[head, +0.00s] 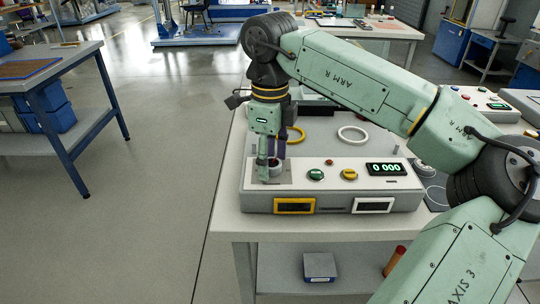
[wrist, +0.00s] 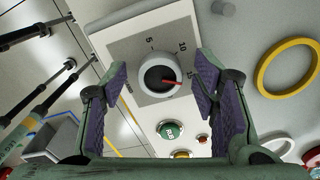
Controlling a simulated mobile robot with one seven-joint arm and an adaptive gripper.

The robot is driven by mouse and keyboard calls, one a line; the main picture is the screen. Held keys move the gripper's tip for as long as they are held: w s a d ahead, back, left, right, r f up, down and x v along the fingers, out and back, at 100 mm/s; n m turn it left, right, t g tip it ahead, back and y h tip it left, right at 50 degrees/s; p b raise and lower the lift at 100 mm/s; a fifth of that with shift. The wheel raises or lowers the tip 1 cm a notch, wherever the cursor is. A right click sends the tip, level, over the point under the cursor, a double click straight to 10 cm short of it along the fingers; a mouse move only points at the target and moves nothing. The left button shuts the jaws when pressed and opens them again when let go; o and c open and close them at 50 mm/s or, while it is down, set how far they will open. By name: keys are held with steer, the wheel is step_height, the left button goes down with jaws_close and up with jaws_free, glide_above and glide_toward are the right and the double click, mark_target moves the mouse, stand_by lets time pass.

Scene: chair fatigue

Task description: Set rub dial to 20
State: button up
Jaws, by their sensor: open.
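The rub dial (wrist: 158,72) is a round whitish knob with a dark centre and a red pointer, set on a grey scale plate (wrist: 140,45) marked 5 and 10, with a further mark partly hidden by the right finger. The red pointer aims to the right, past the 10. My gripper (wrist: 162,82) is open, with one purple-padded finger on each side of the dial. A gap shows between each pad and the knob in the wrist view. In the head view my gripper (head: 270,161) points down over the dial (head: 275,171), partly hiding it.
The panel (head: 325,178) also carries a green button (head: 315,174), a yellow button (head: 349,174), a small red button (head: 329,162) and a display (head: 386,169) that appears to read 0 000. Yellow (head: 295,134) and white (head: 352,135) rings lie behind.

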steer(key=c, duration=1.2)
steer(key=shift+o, duration=0.2)
steer(key=shift+m, duration=0.3)
steer(key=m+b, duration=0.2)
steer(key=shift+w+f+m, duration=0.1)
steer(key=shift+m, duration=0.3)
steer(key=m+b, duration=0.1)
steer(key=m, duration=0.1)
steer(key=shift+m, duration=0.4)
steer(key=m+b, duration=0.1)
steer(key=m, duration=0.4)
steer(key=shift+d+m, duration=0.1)
steer(key=shift+m, duration=0.2)
